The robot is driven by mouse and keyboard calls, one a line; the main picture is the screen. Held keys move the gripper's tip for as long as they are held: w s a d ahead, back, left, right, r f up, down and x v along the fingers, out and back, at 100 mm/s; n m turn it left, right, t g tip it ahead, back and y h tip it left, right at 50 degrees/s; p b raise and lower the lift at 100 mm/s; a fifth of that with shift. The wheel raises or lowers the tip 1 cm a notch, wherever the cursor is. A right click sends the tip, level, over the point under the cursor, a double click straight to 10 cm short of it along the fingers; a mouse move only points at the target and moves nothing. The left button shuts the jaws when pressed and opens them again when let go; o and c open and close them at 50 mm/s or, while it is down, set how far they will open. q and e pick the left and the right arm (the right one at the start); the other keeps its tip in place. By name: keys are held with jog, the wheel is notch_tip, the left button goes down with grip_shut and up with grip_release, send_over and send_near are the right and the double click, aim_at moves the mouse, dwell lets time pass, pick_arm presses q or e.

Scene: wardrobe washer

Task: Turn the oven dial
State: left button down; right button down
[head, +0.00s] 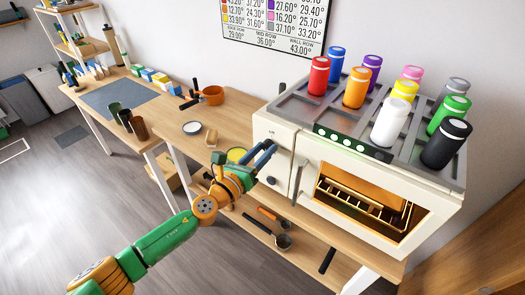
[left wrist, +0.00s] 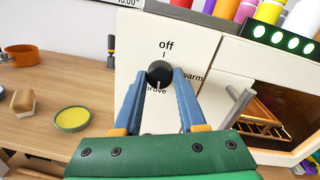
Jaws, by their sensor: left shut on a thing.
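The white oven (head: 375,183) stands on the wooden bench in the head view. Its black dial (left wrist: 159,73) shows in the left wrist view on the cream front panel, with "off" above it, "warm" to the right and "prove" below. A pale mark on the dial points down toward "prove". My left gripper (head: 270,150) is at the panel, its blue fingers closed on either side of the dial; it also shows in the left wrist view (left wrist: 159,76). In the head view the fingers hide most of the dial. My right gripper is not in view.
Several coloured bottles stand on the oven's top rack. A dark knob (head: 270,180) sits lower on the panel. The oven handle (head: 298,180) is right of the panel, beside the lit oven window (head: 370,203). An orange pot (head: 213,95) stands on the bench to the left.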

pick_arm(q)
jog(key=shift+m, duration=0.5)
jog(key=shift+c, duration=2.4)
grip_release()
jog(key=v, duration=0.7)
jog(key=shift+p, duration=0.3)
jog(key=shift+w+f, duration=0.1)
jog(key=shift+f, duration=0.05)
